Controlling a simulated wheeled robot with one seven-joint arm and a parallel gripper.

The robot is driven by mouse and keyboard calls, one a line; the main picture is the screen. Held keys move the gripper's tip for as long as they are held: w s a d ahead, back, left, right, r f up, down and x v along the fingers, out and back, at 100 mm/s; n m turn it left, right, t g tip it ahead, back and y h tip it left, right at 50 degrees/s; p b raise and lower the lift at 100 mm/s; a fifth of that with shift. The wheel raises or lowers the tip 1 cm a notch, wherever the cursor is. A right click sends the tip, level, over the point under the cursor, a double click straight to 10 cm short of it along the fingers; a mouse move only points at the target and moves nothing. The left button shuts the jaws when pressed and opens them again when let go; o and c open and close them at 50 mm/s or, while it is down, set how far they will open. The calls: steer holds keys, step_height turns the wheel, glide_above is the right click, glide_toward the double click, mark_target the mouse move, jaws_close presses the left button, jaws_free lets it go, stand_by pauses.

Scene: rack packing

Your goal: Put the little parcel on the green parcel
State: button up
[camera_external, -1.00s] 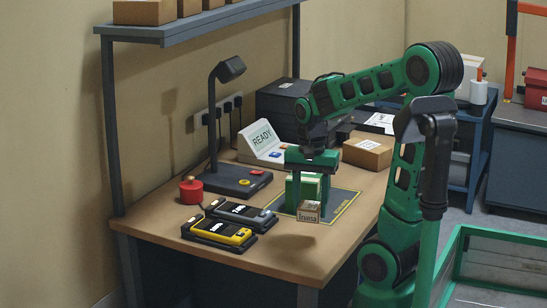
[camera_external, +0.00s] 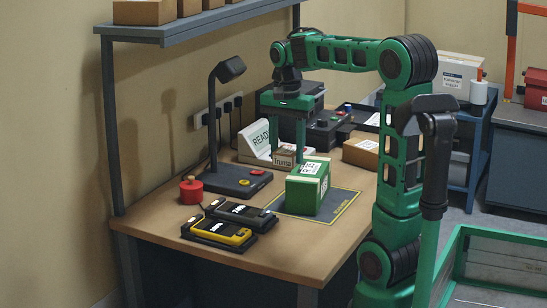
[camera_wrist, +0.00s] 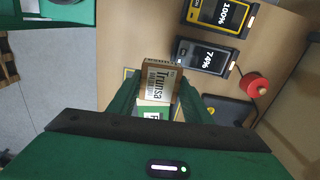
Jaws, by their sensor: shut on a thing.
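The little parcel (camera_external: 284,158) is a small brown box with a printed white label. My gripper (camera_external: 288,150) points down and is shut on it. The green parcel (camera_external: 305,193) stands on a dark mat with a yellow edge, with white labels on its top and side. In the external view the little parcel appears just up and left of the green parcel's top, apparently raised off the table. The wrist view shows the little parcel (camera_wrist: 160,85) between my fingers, hiding most of the green parcel; a pale label shows below it.
Two handheld devices (camera_external: 219,232), a red button (camera_external: 191,190) and a black lamp (camera_external: 238,182) stand on the left of the table. A READY display (camera_external: 258,140) and a dark machine (camera_external: 322,131) are behind. A brown box (camera_external: 361,152) lies at the right.

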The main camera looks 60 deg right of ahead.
steer(key=w+d+r, duration=0.2)
steer(key=w+d, duration=0.1)
steer(key=d, duration=0.4)
glide_above(309, 168)
steer(key=shift+m, duration=0.3)
step_height(309, 168, down, 6)
steer(key=shift+f, duration=2.2)
steer(key=o, duration=1.1)
steer(key=shift+f, duration=0.1)
